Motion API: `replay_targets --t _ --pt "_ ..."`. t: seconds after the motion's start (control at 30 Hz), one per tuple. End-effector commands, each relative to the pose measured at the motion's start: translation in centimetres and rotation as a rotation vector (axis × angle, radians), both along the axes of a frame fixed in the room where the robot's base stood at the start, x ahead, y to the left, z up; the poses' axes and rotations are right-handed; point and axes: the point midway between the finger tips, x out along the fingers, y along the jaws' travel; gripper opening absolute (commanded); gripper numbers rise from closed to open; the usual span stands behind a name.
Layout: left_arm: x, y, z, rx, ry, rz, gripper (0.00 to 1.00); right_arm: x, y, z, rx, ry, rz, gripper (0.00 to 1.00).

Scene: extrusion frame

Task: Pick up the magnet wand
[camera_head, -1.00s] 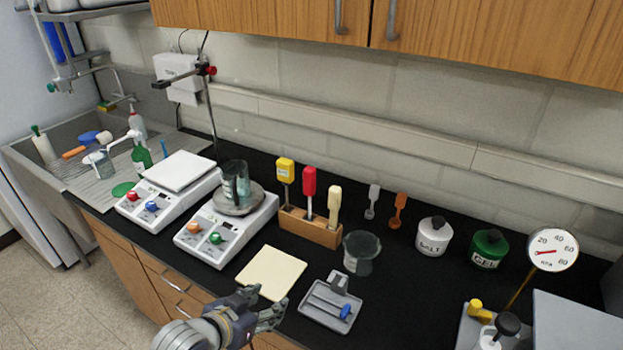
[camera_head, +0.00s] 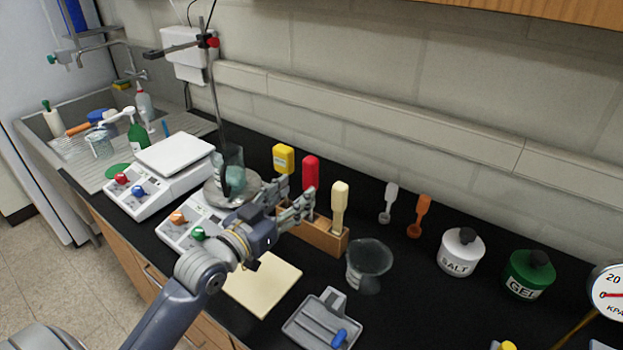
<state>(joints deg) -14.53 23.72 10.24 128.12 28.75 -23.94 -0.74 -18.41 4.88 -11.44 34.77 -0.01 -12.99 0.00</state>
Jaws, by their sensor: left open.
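A wooden rack (camera_head: 325,238) on the black counter holds upright tools with a yellow handle (camera_head: 284,159), a red handle (camera_head: 310,172) and a cream handle (camera_head: 340,195). Nothing legible shows which one is the magnet wand. My left gripper (camera_head: 297,196) is open, with its fingers just in front of the rack, near the lower part of the red-handled tool. The fingers hide the lower part of the yellow-handled tool and part of the rack. I cannot tell whether they touch anything. My right gripper is out of view.
A glass beaker (camera_head: 368,262) stands right of the rack. A cream pad (camera_head: 262,286) and a grey tray (camera_head: 300,330) lie in front. Salt (camera_head: 460,254) and gel (camera_head: 528,277) jars stand right.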

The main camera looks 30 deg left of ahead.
Motion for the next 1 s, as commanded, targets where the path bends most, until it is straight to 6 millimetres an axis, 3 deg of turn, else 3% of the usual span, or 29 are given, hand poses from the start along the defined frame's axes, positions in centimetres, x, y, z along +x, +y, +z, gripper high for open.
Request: replay_targets --t 0.13,0.4,0.7,0.97,1.0 --pt "1.3 -0.2 0.1 -0.001 0.000 0.000 0.48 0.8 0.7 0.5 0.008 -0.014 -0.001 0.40" --pt "3.3 -0.4 0.2 -0.002 0.001 0.000 0.48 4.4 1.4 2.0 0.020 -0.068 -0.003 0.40" --pt "6.4 -0.8 -0.2 0.000 0.001 -0.002 0.48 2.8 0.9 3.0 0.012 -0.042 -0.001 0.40" --pt "6.7 -0.8 -0.3 0.000 0.001 -0.002 0.48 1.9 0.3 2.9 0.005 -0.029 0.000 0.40" --pt "6.6 -0.8 -0.3 0.000 0.001 -0.002 0.44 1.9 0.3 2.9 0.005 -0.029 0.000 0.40"
